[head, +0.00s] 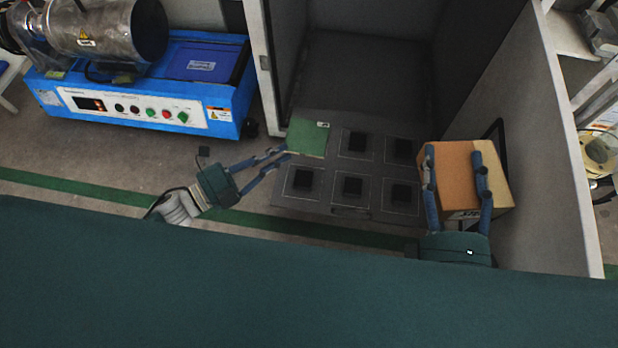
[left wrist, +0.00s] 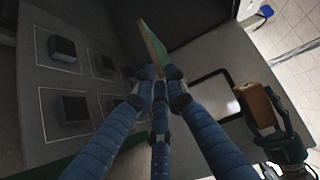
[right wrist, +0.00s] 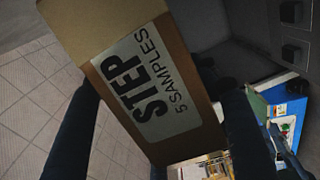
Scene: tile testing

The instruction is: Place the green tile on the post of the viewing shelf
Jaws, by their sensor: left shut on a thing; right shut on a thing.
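The green tile (head: 307,138) is held at one edge in the tips of my left gripper (head: 284,153). In the head view it covers the back left square of the grey viewing shelf (head: 328,185). In the left wrist view the tile (left wrist: 154,46) shows nearly edge-on beyond the fingertips (left wrist: 158,75). The gap between tile and shelf cannot be judged. Dark square posts stand inside white outlines, such as the back middle post (head: 357,142); the post behind the tile is hidden. My right gripper (head: 453,146) is shut on a cardboard box (head: 498,182), marked "STEP 5 SAMPLES" in the right wrist view (right wrist: 150,90).
The shelf sits in front of a dark open cabinet (head: 365,75) with a grey wall panel (head: 570,190) on the right. A blue machine (head: 215,95) with buttons stands at the back left. Floor (head: 250,222) shows left of the shelf.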

